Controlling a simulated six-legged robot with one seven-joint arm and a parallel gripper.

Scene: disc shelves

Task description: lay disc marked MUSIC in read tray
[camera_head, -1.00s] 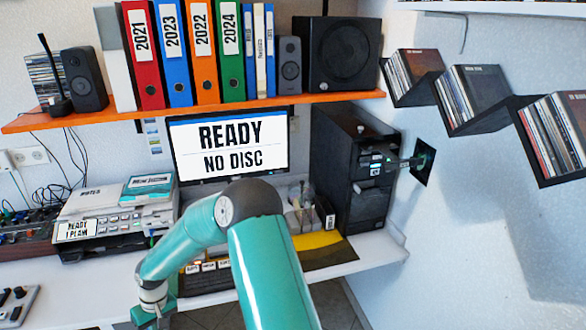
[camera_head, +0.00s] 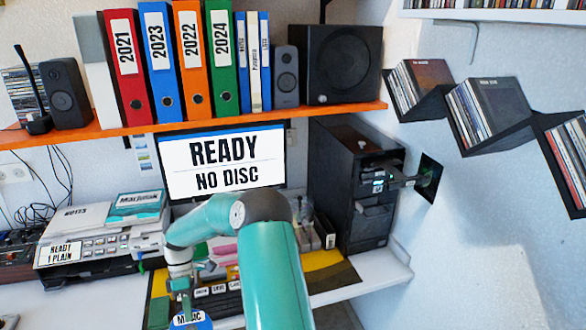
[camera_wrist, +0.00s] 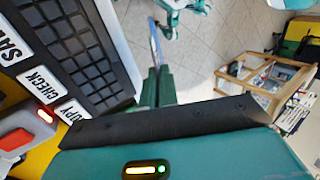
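My gripper (camera_head: 183,290) hangs low over the front of the desk. It is shut on the disc marked MUSIC (camera_head: 190,319), whose label shows at the bottom edge of the head view. In the wrist view the disc (camera_wrist: 156,42) appears edge-on as a thin bluish strip at the dark green fingers (camera_wrist: 158,88). A tray (camera_head: 402,181) juts from the front of the black computer tower (camera_head: 345,185), to the right of and above my gripper. The tray surface is too small to read clearly. The monitor (camera_head: 224,163) reads READY, NO DISC.
A keyboard (camera_wrist: 75,45) with labelled keys lies close beside my gripper. A printer (camera_head: 100,238) stands at left. An orange shelf (camera_head: 200,121) with binders overhangs the desk. Zigzag disc shelves (camera_head: 495,142) hang on the right wall. The desk's right front (camera_head: 375,272) is clear.

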